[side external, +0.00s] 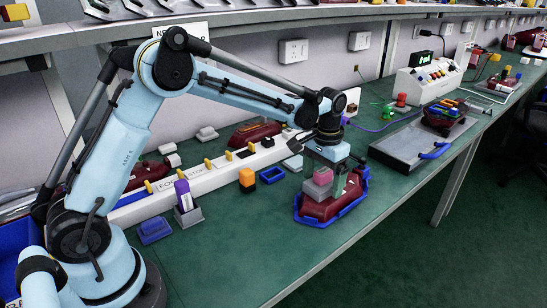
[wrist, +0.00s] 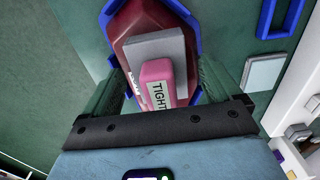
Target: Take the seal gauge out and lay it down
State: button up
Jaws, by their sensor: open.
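The seal gauge, a pink block marked "TIGHT" (wrist: 158,82) with a grey plate (wrist: 155,52), is at the dark red tail lamp (wrist: 126,28). The lamp sits in a blue cradle (wrist: 112,20) on the green bench. In the side view the pink block (side external: 317,191) shows over the lamp (side external: 325,210) in its cradle (side external: 316,223). My gripper (wrist: 163,76) is open, its green fingers on either side of the gauge, with gaps visible in the wrist view. In the side view my gripper (side external: 328,184) points down there; one finger hides part of the lamp.
A white strip with yellow pegs (side external: 208,174) runs behind. A grey tray (side external: 400,146) lies right.

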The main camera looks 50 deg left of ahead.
aim_at(324, 170)
jog(key=shift+f, duration=0.25)
jog(key=c, duration=1.4)
jog(key=shift+o, duration=0.2)
jog(key=shift+r, duration=0.1)
jog(key=shift+r, duration=0.9)
jog(key=shift+r, duration=0.3)
jog(key=shift+r, duration=0.25)
jog(key=shift+r, duration=0.95)
